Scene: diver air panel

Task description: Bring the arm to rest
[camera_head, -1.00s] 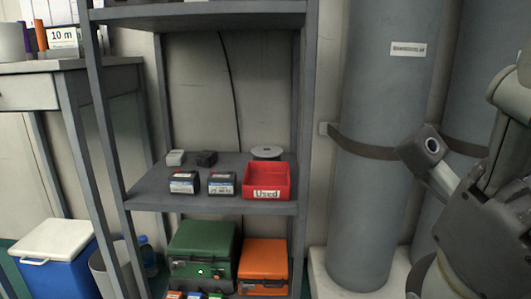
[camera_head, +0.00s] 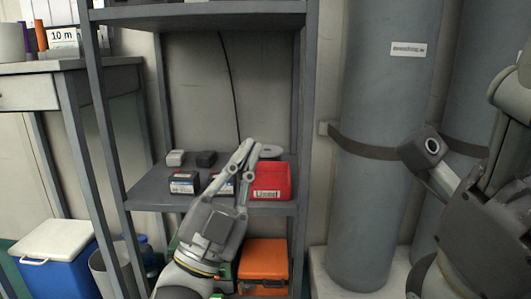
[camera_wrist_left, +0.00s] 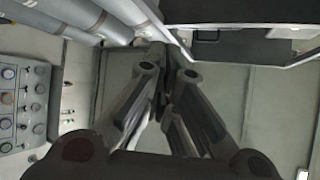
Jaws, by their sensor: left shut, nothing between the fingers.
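My left gripper (camera_head: 246,150) has come in from the bottom of the head view. It is shut and empty, its fingers pointing up and slightly right in front of the middle shelf.
The shelf rack (camera_head: 150,196) also carries another dark labelled box (camera_head: 184,182) and a grey disc (camera_head: 268,151). An orange case (camera_head: 264,260) is below. Large grey cylinders (camera_head: 380,110) stand at the right. A blue cooler (camera_head: 58,268) is at lower left.

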